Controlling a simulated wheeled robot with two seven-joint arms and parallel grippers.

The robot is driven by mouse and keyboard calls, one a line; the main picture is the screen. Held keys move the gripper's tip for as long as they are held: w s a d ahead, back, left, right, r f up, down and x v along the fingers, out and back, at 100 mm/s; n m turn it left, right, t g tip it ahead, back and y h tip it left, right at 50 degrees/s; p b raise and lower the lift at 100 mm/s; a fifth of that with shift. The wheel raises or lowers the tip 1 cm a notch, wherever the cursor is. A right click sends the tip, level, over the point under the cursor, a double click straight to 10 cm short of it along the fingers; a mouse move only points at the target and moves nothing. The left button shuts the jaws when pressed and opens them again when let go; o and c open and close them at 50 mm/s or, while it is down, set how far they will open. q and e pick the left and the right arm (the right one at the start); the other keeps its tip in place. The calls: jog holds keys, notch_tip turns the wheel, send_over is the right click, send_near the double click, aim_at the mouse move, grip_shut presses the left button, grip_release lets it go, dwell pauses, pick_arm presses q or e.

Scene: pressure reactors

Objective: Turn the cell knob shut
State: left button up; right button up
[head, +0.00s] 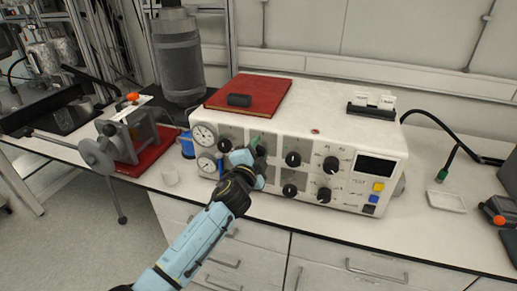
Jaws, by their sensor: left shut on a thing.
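A white instrument unit (336,134) stands on the bench with several black knobs on its front panel. My left gripper (251,158) is at the left-middle of this panel, shut on a knob there that its fingers mostly hide. The labels are too small to read, so I cannot tell the cell knob by name, nor how far the held knob is turned. Free knobs show beside it: an upper one (293,159), a lower one (289,190) and two larger ones at right (330,165). My right gripper is not in view.
Two round gauges (204,135) sit at the panel's left end. A display (375,167) and coloured buttons are at its right. A red book (249,94) lies on top. A clamp-like device (126,142) stands left. A white tray (446,201) lies right.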

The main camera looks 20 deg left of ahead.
pick_arm(q)
jog(key=shift+m, duration=1.6)
jog(key=o, duration=1)
jog(key=shift+c, duration=0.2)
jog(key=shift+p, duration=0.3)
jog(key=s, duration=1.3)
jog(key=shift+s+a, duration=0.2)
jog(key=shift+a, duration=0.05)
